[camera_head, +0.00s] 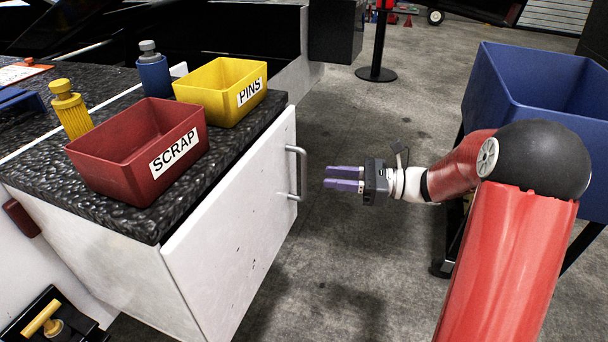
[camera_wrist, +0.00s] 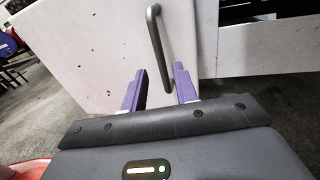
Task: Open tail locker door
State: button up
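The white locker door (camera_head: 240,235) is on the end of the counter, with a grey bar handle (camera_head: 297,172) upright near its far edge. The door looks shut or nearly shut; I cannot tell which. My gripper (camera_head: 326,178) is to the right of the handle, fingers pointing at it, with a gap between. In the wrist view the handle (camera_wrist: 158,45) stands ahead of my gripper (camera_wrist: 160,80). The two purple fingers are apart with nothing between them. The handle's lower end appears between the fingertips but beyond them.
A red SCRAP bin (camera_head: 135,150) and a yellow PINS bin (camera_head: 222,92) stand on the dark countertop (camera_head: 235,140) above the door. A blue bin (camera_head: 530,85) on a dark stand is at the right. The floor (camera_head: 340,260) before the door is clear.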

jog(key=a, duration=0.5)
jog(key=w+a, duration=0.1)
jog(key=a, duration=0.1)
jog(key=shift+w+a, duration=0.1)
jog(key=shift+a, duration=0.2)
grip_shut()
